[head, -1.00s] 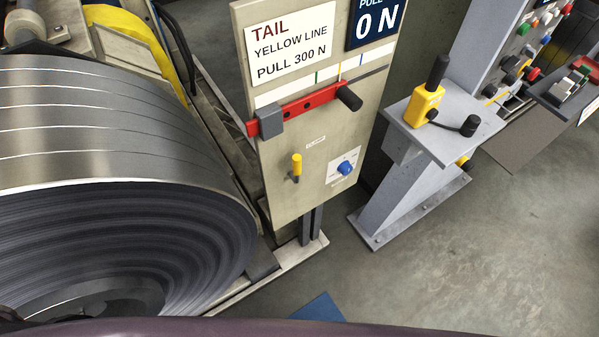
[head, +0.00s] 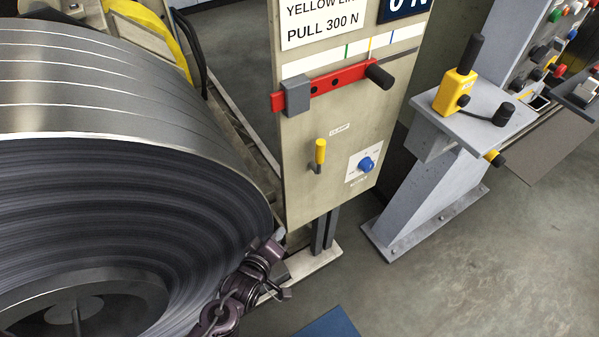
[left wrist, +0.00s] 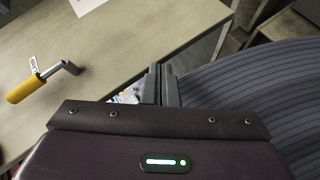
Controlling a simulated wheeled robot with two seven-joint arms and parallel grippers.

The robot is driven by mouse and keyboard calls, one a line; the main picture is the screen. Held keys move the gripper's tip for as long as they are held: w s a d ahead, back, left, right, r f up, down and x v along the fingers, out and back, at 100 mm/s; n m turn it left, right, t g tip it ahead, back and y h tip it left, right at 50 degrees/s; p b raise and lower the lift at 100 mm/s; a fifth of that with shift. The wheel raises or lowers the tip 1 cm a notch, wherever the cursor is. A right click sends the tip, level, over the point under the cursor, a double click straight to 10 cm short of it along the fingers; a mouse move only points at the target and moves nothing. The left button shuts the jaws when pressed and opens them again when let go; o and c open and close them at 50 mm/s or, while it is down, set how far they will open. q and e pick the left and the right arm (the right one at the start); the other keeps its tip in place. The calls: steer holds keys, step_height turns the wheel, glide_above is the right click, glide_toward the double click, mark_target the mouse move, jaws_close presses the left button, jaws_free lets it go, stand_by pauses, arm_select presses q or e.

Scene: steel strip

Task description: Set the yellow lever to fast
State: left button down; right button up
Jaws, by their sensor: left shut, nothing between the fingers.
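The yellow lever (head: 320,151) is on the beige panel (head: 300,195), under a small label that seems to read CLAMP. Its yellow grip points up on a short metal crank. In the left wrist view the lever (left wrist: 38,83) lies at the left, apart from the gripper. My left gripper (head: 274,246) is low, beside the coil and below and left of the lever. Its fingers (left wrist: 160,78) are together and empty in the left wrist view. I cannot read a "fast" marking. My right gripper is not in view.
A large steel coil (head: 130,190) fills the left. A blue knob (head: 366,164) is right of the lever, and a red bar (head: 335,82) with a black handle is above. A grey stand (head: 430,185) with a yellow block (head: 455,92) stands right. Floor is open in front.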

mark_target(320, 160)
arm_select(q)
step_height(320, 160, up, 19)
steer(key=d+n+t+h+b, duration=0.2)
steer(key=d+n+t+b, duration=0.1)
steer(key=n+t, duration=0.1)
steer(key=shift+w+f+n, duration=0.2)
steer(key=shift+w+n, duration=0.1)
steer(key=shift+n, duration=0.5)
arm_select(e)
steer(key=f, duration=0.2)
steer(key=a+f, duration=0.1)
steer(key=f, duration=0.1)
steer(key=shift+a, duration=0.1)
arm_select(q)
steer(key=shift+w, duration=0.1)
steer(key=shift+p+x, duration=0.55)
steer(key=shift+x, duration=4.4)
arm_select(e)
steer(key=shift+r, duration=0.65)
arm_select(q)
steer(key=shift+r, duration=0.2)
